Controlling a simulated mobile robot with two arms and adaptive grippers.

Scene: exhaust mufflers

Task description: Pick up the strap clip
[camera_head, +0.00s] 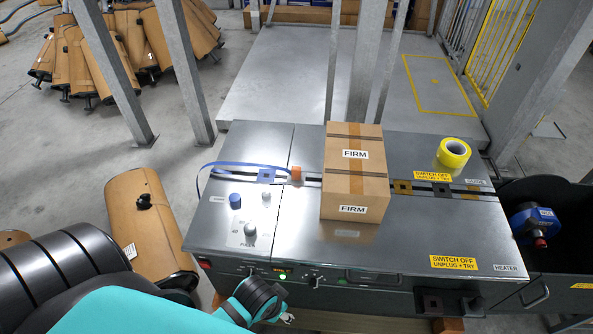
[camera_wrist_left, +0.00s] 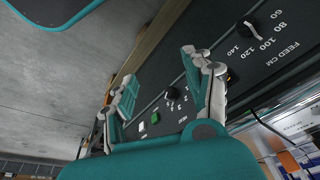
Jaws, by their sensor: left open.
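No part is clearly recognisable as the strap clip. A small orange piece (camera_head: 295,173) sits by the end of the blue strap (camera_head: 237,165) on the machine's steel top; I cannot tell whether it is the clip. My left gripper (camera_head: 287,318) is low at the machine's front edge, mostly hidden behind its own wrist. In the left wrist view my left gripper (camera_wrist_left: 160,68) is open, its fingers wide apart with nothing between them. It faces the dark front panel (camera_wrist_left: 172,122) with knobs and a green button. My right gripper is not in view.
A cardboard box (camera_head: 352,190) marked FIRM stands mid-top on the strapping machine (camera_head: 300,225). A yellow tape roll (camera_head: 453,153) lies to its right. Knobs (camera_head: 250,229) rise at the top's left. A black bin with a blue tool (camera_head: 537,226) stands at right; brown mufflers (camera_head: 150,222) lie left.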

